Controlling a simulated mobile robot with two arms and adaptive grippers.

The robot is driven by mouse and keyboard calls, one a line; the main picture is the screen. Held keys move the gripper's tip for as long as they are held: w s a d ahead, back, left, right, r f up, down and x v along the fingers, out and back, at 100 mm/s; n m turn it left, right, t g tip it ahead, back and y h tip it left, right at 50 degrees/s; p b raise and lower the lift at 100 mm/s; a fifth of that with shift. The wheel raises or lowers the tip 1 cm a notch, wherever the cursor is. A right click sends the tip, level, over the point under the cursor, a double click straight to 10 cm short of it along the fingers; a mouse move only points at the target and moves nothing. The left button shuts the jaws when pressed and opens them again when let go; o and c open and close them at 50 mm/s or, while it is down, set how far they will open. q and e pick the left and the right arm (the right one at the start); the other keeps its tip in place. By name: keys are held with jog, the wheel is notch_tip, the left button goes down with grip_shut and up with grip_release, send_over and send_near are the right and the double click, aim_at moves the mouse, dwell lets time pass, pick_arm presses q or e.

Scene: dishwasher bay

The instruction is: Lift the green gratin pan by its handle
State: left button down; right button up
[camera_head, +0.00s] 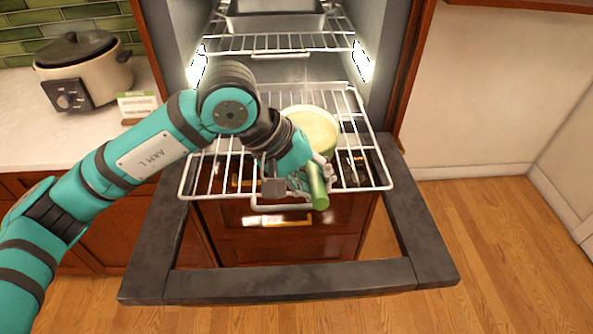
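The green gratin pan (322,127) sits on the pulled-out wire rack (372,155), with a pale filling inside. Its green handle (318,187) points toward me, past the rack's front part. My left gripper (301,181) is at the handle, reaching in from the left. One grey fingertip shows to the left of the handle and part of the other finger shows close behind it. The fingers look spread apart. My wrist hides the pan's left side, and I cannot tell whether a finger touches the handle. My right gripper is not in view.
An open dark door frame (290,279) lies below the rack. A higher rack (290,42) holds a metal tray (275,22) inside the lit appliance. A slow cooker (84,70) and a small sign (137,104) stand on the left counter (40,135). Open wood floor (500,250) is at right.

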pick_arm(q)
jog(key=s+d+r, duration=0.1)
jog(key=s+d+r+b, duration=0.1)
jog(key=s+r, duration=0.1)
jog(key=shift+s+d+r, duration=0.15)
jog(key=shift+s+r, duration=0.15)
dwell(0.5)
dwell(0.8)
